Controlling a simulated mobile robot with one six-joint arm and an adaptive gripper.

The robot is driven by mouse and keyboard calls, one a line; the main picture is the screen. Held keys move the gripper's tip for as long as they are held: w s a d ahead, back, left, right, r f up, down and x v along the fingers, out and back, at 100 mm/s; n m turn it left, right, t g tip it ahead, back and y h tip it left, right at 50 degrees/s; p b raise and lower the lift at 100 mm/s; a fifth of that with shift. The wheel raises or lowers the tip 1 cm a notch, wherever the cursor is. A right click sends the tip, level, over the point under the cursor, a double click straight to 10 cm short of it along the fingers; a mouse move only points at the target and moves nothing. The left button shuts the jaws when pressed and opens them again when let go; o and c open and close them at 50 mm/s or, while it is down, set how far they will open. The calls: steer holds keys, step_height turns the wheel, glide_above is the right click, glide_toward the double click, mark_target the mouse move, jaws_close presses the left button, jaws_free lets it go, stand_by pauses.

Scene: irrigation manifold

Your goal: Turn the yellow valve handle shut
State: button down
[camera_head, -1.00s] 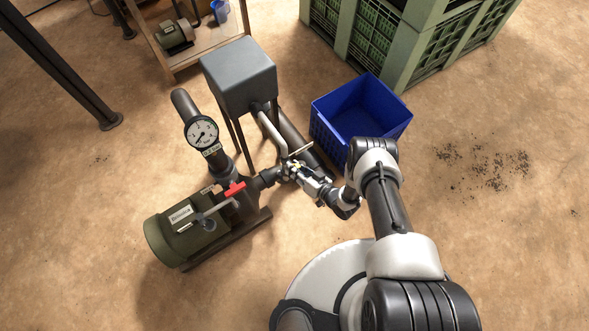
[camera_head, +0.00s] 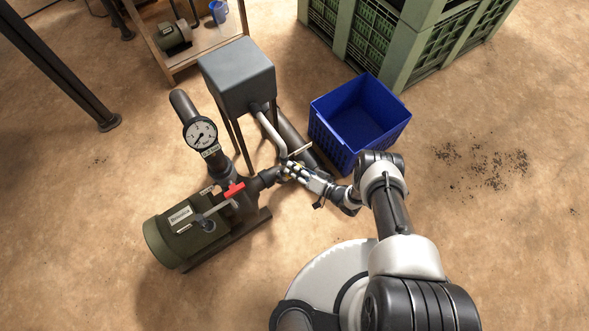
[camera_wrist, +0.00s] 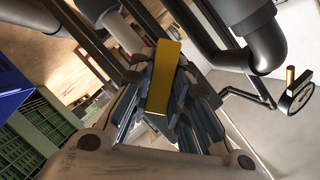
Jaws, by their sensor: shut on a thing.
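The yellow valve handle (camera_wrist: 163,78) shows in the wrist view as a flat yellow bar between my fingers. My gripper (camera_wrist: 160,105) is shut on it. In the head view my gripper (camera_head: 291,170) is at the pipe joint right of the pump, and its fingers hide most of the handle there. The valve body is also largely hidden, so the handle's exact angle to the pipe is hard to tell.
A green pump (camera_head: 183,232) with a red lever (camera_head: 234,189) and a pressure gauge (camera_head: 200,133) stands to the left. A grey box (camera_head: 238,75) on legs is behind. A blue crate (camera_head: 360,118) stands right of the pipe, close to my arm.

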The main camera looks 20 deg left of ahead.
steer(key=c, duration=1.5)
jaws_free()
steer(key=v, duration=1.2)
steer(key=shift+s, duration=0.1)
